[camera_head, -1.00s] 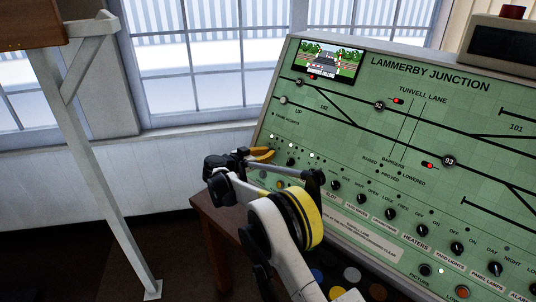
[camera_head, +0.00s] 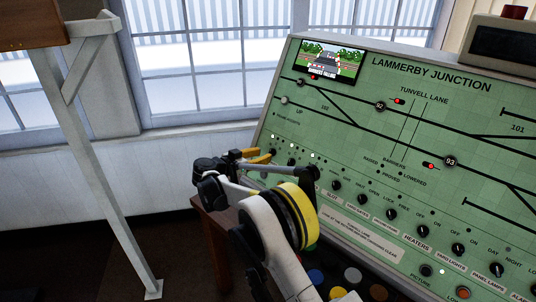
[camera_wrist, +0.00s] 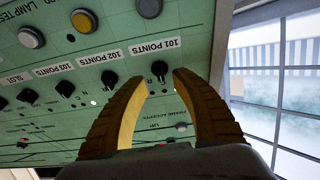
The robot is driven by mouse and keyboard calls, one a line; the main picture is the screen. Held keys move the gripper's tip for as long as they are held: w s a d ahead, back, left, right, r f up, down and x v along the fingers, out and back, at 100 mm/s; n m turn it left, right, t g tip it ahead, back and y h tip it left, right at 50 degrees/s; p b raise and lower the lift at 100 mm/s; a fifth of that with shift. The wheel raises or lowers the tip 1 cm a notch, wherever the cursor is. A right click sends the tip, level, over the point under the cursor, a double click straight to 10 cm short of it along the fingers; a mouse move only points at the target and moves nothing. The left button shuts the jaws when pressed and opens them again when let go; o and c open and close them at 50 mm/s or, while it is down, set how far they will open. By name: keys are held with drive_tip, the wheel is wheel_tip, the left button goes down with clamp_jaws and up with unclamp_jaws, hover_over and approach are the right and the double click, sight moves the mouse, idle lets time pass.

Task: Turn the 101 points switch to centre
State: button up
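The 101 points switch (camera_wrist: 160,68) is a small black rotary knob on the green panel, below its white "101 POINTS" label in the wrist view. My gripper (camera_wrist: 160,80) has two yellow-brown fingers standing apart, with the knob showing between their tips. I cannot tell whether either finger touches it. The exact way the knob points is hard to read. In the head view my gripper (camera_head: 264,156) is at the panel's lower left edge, and the fingers and wrist partly cover that row of knobs.
The 102 points knob (camera_wrist: 110,79) and the 103 points knob (camera_wrist: 65,88) sit close beside it in the wrist view. Round buttons (camera_wrist: 84,20) lie beyond the labels. A wooden desk (camera_head: 215,225) is below the panel. Windows (camera_head: 200,60) are behind, left of the panel.

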drive_tip(key=v, duration=0.7)
drive_tip(key=shift+s+a, duration=0.2)
drive_tip(key=shift+s, duration=0.15)
drive_tip(key=s+d+r+n+g+y, duration=0.1)
drive_tip(key=s+d+r+n+g, duration=0.15)
drive_tip(key=d+r, duration=0.5)
drive_tip(key=s+d+r+n+g+y, duration=0.1)
drive_tip(key=s+d+r+y, duration=0.2)
drive_tip(key=d, duration=0.8)
drive_tip(key=s+d+r+n+g+y, duration=0.2)
drive_tip(key=s+d+r, duration=0.2)
drive_tip(key=s+d, duration=0.8)
drive_tip(key=s+d+f+n+y, duration=0.1)
drive_tip(key=s+f, duration=0.2)
drive_tip(key=s, duration=0.9)
drive_tip(key=s+d+f+n+y, duration=0.1)
drive_tip(key=s+f+y, duration=0.1)
drive_tip(key=s, duration=0.9)
drive_tip(key=shift+s+f+t+y, duration=0.3)
drive_tip(key=shift+s+f+t, duration=0.15)
drive_tip(key=shift+f, duration=0.3)
